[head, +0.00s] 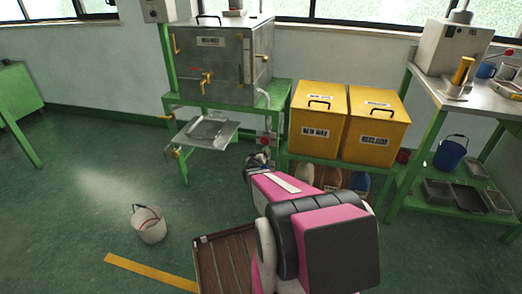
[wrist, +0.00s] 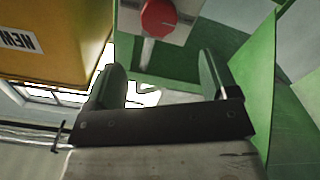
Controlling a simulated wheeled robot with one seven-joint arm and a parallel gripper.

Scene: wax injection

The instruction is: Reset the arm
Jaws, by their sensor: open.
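My arm reaches forward in the head view, and my gripper (head: 258,161) is near the green stand, left of the yellow boxes. In the wrist view my gripper (wrist: 165,85) is open, with its two fingers apart and nothing held between them. A red round knob (wrist: 158,18) on a light panel shows just beyond the fingers. A yellow box (wrist: 50,40) with a "NEW" label is close on the left in the wrist view.
A metal wax tank (head: 222,60) stands on a green stand with a steel tray (head: 206,132) in front. Two yellow boxes, "NEW WAX" (head: 318,122) and "RECLAIM" (head: 376,130), sit to the right. A white bucket (head: 149,224) stands on the open floor. A workbench (head: 462,95) is at right.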

